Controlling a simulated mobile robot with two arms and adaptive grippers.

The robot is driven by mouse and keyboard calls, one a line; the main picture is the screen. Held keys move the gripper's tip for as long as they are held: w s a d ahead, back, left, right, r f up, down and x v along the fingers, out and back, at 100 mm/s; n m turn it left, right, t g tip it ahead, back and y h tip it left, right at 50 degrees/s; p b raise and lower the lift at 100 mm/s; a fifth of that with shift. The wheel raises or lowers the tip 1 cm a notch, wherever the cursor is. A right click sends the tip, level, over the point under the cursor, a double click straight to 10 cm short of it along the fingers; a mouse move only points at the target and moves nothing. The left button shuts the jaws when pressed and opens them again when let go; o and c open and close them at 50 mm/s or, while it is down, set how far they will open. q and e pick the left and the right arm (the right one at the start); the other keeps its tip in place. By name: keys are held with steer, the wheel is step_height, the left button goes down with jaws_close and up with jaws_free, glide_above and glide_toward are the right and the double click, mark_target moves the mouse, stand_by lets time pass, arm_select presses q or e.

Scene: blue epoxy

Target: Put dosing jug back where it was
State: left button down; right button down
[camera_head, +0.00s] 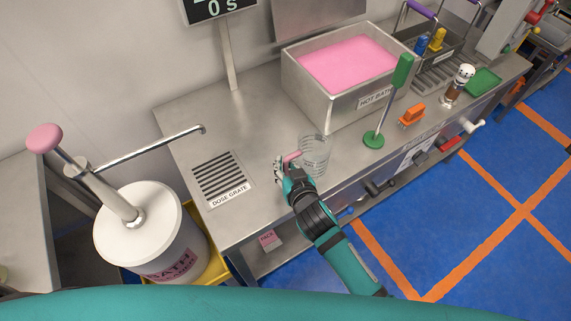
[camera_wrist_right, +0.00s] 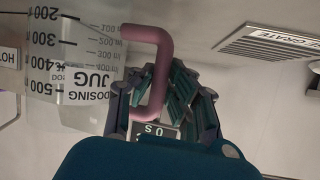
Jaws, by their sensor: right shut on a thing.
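The dosing jug (camera_head: 315,154) is a clear graduated jug with a pink handle. In the head view it is at the steel bench's front part, right of the dose grate (camera_head: 222,177). My right gripper (camera_head: 287,164) is at the jug's handle, on its left side. In the right wrist view the jug (camera_wrist_right: 75,65) shows its scale and label, and the fingers of my right gripper (camera_wrist_right: 160,100) are closed around the pink handle (camera_wrist_right: 160,70). Whether the jug's base touches the bench is hard to tell. My left gripper is not in view.
A steel hot bath (camera_head: 300,98) with pink liquid stands behind the jug. A green-handled tool (camera_head: 375,139) and an orange object (camera_head: 411,115) stand to the right. A white drum (camera_head: 140,220) with a pump spout (camera_head: 165,144) is at left. Bench between grate and bath is clear.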

steer(key=c, duration=1.4)
jaws_free()
steer(key=shift+o, duration=0.2)
steer(key=v, duration=1.2)
steer(key=shift+b, duration=0.45)
steer(key=shift+r, duration=0.1)
